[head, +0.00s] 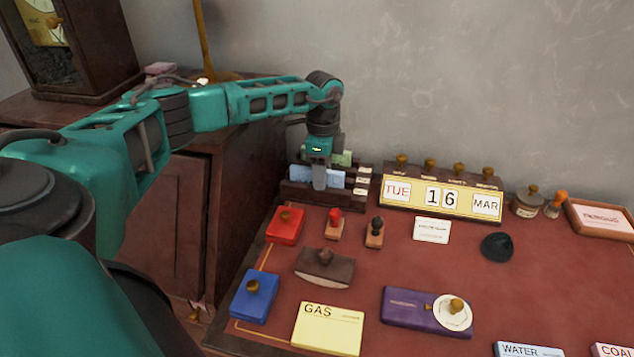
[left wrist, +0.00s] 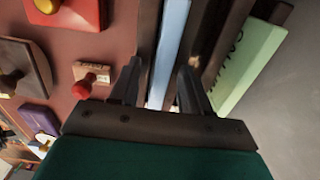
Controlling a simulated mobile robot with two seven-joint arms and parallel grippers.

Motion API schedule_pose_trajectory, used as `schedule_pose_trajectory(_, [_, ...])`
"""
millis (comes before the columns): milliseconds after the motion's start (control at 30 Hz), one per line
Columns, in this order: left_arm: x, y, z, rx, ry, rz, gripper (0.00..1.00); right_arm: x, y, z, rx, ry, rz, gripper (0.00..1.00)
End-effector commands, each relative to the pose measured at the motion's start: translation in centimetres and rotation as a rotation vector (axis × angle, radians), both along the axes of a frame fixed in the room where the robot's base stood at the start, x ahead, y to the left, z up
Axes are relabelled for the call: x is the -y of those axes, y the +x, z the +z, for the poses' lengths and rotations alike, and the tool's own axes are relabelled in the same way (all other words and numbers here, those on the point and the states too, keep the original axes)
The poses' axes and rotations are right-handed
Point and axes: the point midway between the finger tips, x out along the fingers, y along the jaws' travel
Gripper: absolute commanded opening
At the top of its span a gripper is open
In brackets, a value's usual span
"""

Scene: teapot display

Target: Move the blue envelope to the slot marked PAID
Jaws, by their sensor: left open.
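The blue envelope (head: 336,179) stands on edge in a dark wooden letter rack (head: 296,192) at the back left of the desk. The rack has several small white labels (head: 363,170) at its right end, too small to read. A pale green envelope (head: 342,158) stands behind the blue one. My left gripper (head: 319,184) points down at the rack, in front of part of the blue envelope. In the left wrist view, the open fingers of my left gripper (left wrist: 159,66) are on either side of the blue envelope (left wrist: 170,45). My right gripper is not in view.
A red box (head: 284,226), two hand stamps (head: 374,234) and a blotter (head: 324,268) are in front of the rack. The calendar (head: 440,199) stands close to its right. A dark cabinet (head: 180,210) is at the left.

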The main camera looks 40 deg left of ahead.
Motion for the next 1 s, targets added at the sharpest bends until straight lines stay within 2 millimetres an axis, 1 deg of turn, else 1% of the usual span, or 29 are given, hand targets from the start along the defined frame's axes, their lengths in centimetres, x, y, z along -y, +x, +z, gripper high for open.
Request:
schedule_pose_trajectory(33, [0.01,0.0,0.01,0.0,0.0,0.0,0.47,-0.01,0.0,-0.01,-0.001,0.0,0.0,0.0])
schedule_pose_trajectory(67, [0.01,0.0,0.01,0.0,0.0,0.0,0.44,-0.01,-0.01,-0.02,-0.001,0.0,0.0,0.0])
schedule_pose_trajectory(500, [0.01,0.0,0.04,0.0,0.0,0.0,0.02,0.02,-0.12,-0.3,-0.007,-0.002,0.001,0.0])
schedule_pose_trajectory(533, [0.01,0.0,0.05,0.0,0.0,0.0,0.0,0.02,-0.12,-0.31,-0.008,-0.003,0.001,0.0])
schedule_pose_trajectory(867, [0.01,0.0,0.14,0.0,0.0,0.0,0.0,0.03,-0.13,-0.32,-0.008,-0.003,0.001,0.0])
schedule_pose_trajectory(1000, [0.02,0.03,0.82,0.001,0.0,-0.001,0.0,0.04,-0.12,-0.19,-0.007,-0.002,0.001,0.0])
